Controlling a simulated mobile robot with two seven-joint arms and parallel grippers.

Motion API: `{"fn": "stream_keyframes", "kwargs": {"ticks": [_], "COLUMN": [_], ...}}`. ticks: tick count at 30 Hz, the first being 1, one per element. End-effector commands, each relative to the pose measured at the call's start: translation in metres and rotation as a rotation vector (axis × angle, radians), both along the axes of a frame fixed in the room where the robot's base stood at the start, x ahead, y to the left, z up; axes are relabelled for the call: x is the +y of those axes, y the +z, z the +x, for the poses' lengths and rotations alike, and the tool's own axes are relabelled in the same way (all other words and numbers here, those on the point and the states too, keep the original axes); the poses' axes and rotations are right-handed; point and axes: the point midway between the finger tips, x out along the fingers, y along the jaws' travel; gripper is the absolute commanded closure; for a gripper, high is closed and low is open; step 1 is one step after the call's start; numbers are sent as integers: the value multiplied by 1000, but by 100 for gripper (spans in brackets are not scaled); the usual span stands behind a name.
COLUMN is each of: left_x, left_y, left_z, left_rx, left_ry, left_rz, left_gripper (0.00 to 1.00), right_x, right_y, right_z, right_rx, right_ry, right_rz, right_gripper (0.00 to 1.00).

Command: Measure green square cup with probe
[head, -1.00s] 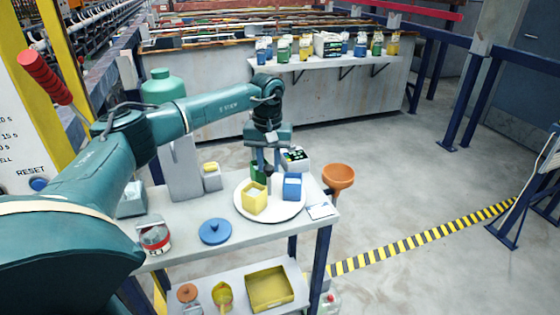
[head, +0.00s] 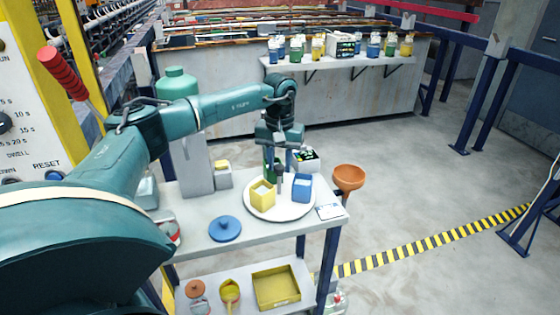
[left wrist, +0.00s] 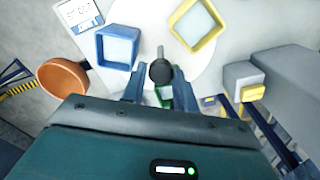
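The green square cup (head: 269,167) stands at the back of a round white plate (head: 283,213), partly hidden by my left gripper. In the left wrist view, a bit of green (left wrist: 164,92) shows between the fingers. My left gripper (head: 279,168) points down over the back of the plate. In the left wrist view, its two fingers (left wrist: 158,82) flank the black knob of the probe (left wrist: 160,71), whose thin metal rod sticks out past it. The fingers appear closed on the knob. My right gripper is not in view.
A yellow cup (head: 262,196) and a blue cup (head: 301,188) share the plate. A meter box (head: 307,160) stands behind, an orange funnel (head: 348,178) at the right edge. A blue lid (head: 225,228) lies at the left. A tall grey block (head: 193,165) stands beside my arm.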

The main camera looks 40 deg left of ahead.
Motion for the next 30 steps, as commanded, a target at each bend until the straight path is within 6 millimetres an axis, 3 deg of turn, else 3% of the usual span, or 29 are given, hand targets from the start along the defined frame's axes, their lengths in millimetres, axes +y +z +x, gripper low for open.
{"fn": "stream_keyframes", "kwargs": {"ticks": [6,17,30], "left_x": [0,1,0], "left_y": [0,9,100], "left_z": [0,1,1], "left_rx": [-2,-6,-7], "left_ry": [1,2,0], "left_rz": [1,1,0], "left_gripper": [52,52,52], "right_x": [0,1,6], "right_y": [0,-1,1], "right_z": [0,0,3], "right_rx": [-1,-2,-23], "right_ry": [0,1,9], "right_rz": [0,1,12], "right_gripper": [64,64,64]}}
